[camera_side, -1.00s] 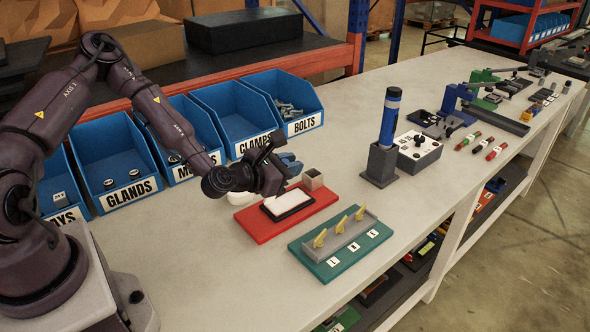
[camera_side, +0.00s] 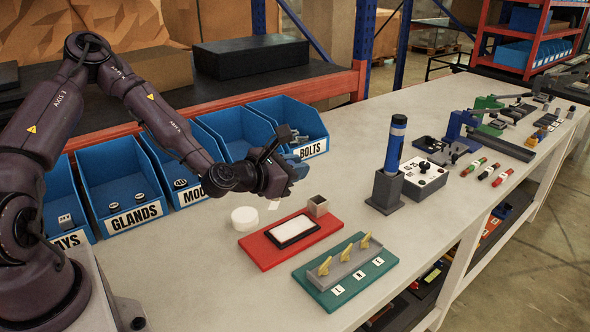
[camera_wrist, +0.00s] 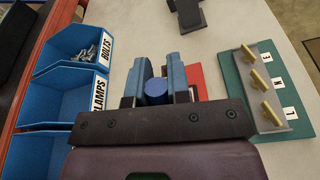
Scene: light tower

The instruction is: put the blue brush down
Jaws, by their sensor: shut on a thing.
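My gripper (camera_side: 296,166) is raised above the bench, behind the red tray and in front of the bolts bin. In the wrist view its two blue fingers (camera_wrist: 157,84) are closed around the blue brush (camera_wrist: 155,91), seen end-on as a round blue end. The brush's lower part is hidden in the wrist view, and in the side view I cannot separate the brush from the blue fingers.
A round white puck (camera_side: 244,217) lies left of the tray. A green board (camera_side: 325,297) with several yellow pieces is in front. Blue bins (camera_side: 120,175) line the back.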

